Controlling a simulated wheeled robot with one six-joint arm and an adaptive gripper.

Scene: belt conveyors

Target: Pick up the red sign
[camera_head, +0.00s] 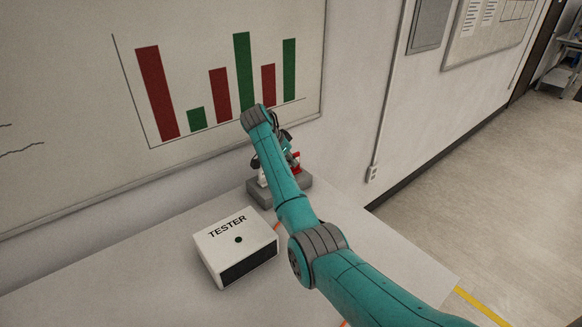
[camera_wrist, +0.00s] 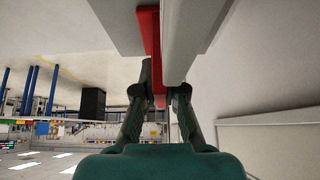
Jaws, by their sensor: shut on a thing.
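The red sign (camera_wrist: 151,35) shows in the wrist view as a narrow red strip, seen edge-on beside a light grey bar. My gripper (camera_wrist: 161,82) is shut on the red sign, with a finger on each side of its near end. In the head view my arm reaches over the table to the grey block (camera_head: 262,194) near the wall. A small red part (camera_head: 296,159) shows there just right of my arm. My gripper is mostly hidden behind my arm in that view, and most of the sign's face is hidden.
A white box marked TESTER (camera_head: 222,240) stands on the white table (camera_head: 120,285), left of my arm. A whiteboard with a red and green bar chart (camera_head: 205,130) hangs on the wall close behind. The table's front left is clear.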

